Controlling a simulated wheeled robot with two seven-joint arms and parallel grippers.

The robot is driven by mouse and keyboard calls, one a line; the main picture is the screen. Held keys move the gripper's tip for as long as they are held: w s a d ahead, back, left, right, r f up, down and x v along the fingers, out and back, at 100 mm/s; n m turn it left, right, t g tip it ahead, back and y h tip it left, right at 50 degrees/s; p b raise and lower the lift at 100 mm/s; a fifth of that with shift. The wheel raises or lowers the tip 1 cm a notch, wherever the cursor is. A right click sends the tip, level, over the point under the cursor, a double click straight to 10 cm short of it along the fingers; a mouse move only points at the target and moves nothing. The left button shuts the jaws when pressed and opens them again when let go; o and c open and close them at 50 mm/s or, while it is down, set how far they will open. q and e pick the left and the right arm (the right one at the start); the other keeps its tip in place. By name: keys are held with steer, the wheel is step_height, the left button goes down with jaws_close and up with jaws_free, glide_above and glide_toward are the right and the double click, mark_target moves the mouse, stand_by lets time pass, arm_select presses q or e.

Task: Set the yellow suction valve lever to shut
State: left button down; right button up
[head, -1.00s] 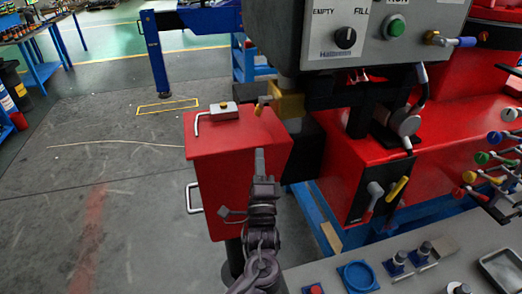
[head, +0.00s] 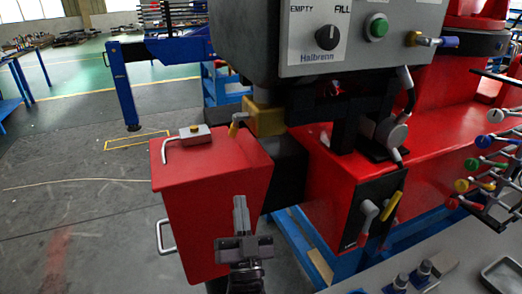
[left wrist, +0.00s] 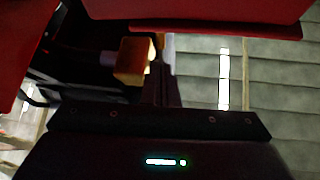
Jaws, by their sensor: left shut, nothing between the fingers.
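The yellow lever is not clear in that view. My right gripper is not in view.
A grey control box (head: 350,45) with an EMPTY/FILL knob overhangs the machine. A yellow block (head: 264,118) with a small lever sits below it. Open floor lies at left.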

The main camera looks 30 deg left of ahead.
arm_select(q)
steer(key=n, duration=0.1)
steer(key=p, duration=0.6)
glide_toward(233, 135)
steer(key=x, duration=0.6)
steer(key=shift+d+r, duration=0.2)
steer(key=shift+r, duration=0.1)
steer(key=shift+w+a+r, duration=0.1)
steer(key=shift+w+a, duration=0.1)
steer(key=shift+a, duration=0.05)
steer(key=shift+w+a, duration=0.35)
steer(key=shift+w, duration=0.05)
